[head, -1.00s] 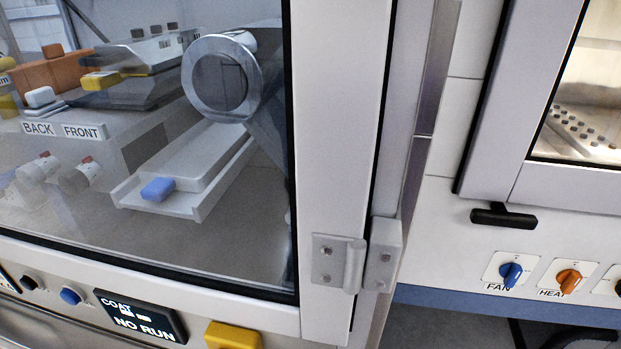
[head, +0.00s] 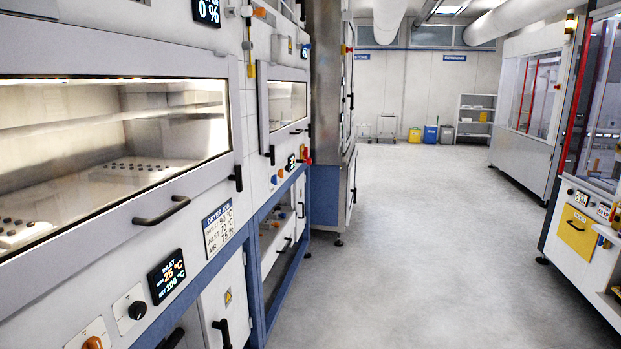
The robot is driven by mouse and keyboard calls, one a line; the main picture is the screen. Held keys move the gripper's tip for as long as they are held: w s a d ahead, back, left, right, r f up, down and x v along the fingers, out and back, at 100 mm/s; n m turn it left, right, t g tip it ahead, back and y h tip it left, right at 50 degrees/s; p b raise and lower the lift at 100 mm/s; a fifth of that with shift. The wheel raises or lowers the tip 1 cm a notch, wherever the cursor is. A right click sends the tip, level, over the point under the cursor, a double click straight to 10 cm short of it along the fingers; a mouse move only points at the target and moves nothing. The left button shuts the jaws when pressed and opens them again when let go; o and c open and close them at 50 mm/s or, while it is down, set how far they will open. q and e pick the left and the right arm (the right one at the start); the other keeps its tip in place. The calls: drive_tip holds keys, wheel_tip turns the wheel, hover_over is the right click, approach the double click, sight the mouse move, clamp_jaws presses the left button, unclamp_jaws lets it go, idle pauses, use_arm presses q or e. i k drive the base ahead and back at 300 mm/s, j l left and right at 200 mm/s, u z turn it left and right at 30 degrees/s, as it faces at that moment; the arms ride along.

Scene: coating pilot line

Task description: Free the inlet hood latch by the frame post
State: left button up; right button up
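A glazed hood (head: 196,182) fills the left side of the head view, above a display (head: 166,275) that reads INLET. The hood looks closed. A black bar handle (head: 161,211) is on its lower frame. A small black latch-like piece (head: 236,178) sits at the hood's lower right corner, beside the white upright panel (head: 256,165). I cannot tell whether it is fastened. Neither of my grippers is in view, and nothing touches the hood.
A second, smaller hood (head: 272,134) is further along the line, with a steel cabinet (head: 330,120) beyond it. A wide grey floor aisle (head: 420,230) is clear. A machine with a yellow panel (head: 577,230) borders it on the right. Bins (head: 430,134) stand far back.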

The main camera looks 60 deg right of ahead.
sight(238, 177)
drive_tip(key=z, duration=1.7)
drive_tip(key=i+l, duration=0.2)
drive_tip(key=i+l+u, duration=0.1)
drive_tip(key=l, duration=0.3)
drive_tip(key=i+l, duration=0.2)
drive_tip(key=l, duration=0.15)
